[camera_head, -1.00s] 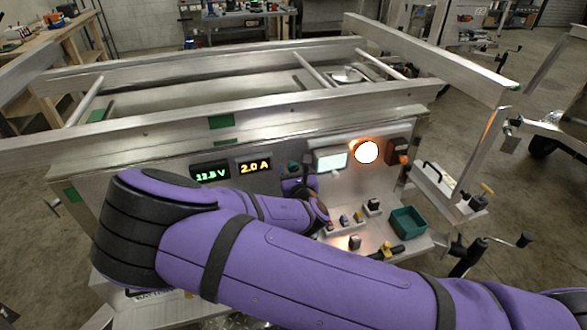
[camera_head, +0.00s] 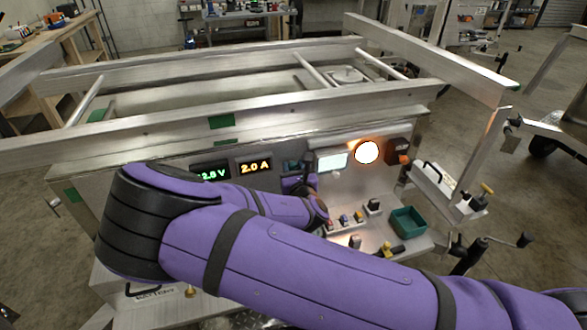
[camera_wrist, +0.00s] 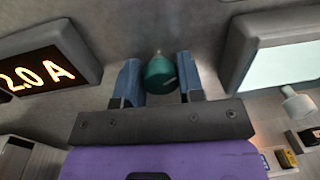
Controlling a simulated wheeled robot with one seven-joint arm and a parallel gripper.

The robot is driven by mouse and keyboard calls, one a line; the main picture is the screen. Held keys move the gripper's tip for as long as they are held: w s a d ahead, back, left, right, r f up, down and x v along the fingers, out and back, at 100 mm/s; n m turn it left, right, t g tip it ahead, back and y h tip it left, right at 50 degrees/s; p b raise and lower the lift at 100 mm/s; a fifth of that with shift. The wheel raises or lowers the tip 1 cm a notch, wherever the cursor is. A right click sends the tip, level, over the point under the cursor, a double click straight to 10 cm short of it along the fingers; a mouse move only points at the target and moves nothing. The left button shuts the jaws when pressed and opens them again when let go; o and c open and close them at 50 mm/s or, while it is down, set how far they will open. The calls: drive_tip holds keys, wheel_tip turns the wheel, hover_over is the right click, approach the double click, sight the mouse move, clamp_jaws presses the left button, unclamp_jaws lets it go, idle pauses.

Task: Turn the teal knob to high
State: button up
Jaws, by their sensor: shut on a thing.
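The teal knob (camera_wrist: 160,75) is on the grey panel, between my gripper's two blue fingers in the wrist view. My gripper (camera_wrist: 161,80) is shut on it, with one finger at each side. A small pale mark shows above the knob; I cannot read any setting. In the head view my gripper (camera_head: 297,180) is at the panel, between the amber 2.0 A display (camera_head: 254,167) and a pale lit screen (camera_head: 332,161). There the knob is mostly hidden by the gripper.
A bright round lamp (camera_head: 367,152) glows right of the screen. A shelf below the panel holds small switches and a green bin (camera_head: 408,221). My purple arm crosses in front and partly covers the voltage display (camera_head: 212,174). Metal trailer rails (camera_head: 240,122) run above the panel.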

drive_tip(key=m, duration=0.4)
drive_tip(key=shift+d+m, duration=0.1)
drive_tip(key=shift+m, duration=0.2)
drive_tip(key=m, duration=0.4)
drive_tip(key=shift+g, duration=0.3)
drive_tip(key=m, duration=0.4)
drive_tip(key=shift+m, duration=0.3)
drive_tip(key=m, duration=0.4)
drive_tip(key=shift+d+f+g+y, duration=0.1)
drive_tip(key=shift+g+y, duration=0.2)
drive_tip(key=shift+y, duration=0.1)
drive_tip(key=m, duration=0.4)
drive_tip(key=shift+y, duration=0.4)
drive_tip(key=m, duration=0.4)
drive_tip(key=shift+f+m, duration=0.1)
drive_tip(key=shift+m, duration=0.3)
drive_tip(key=m, duration=0.4)
drive_tip(key=shift+y, duration=0.3)
drive_tip(key=shift+s+m, duration=0.1)
drive_tip(key=shift+m, duration=1.8)
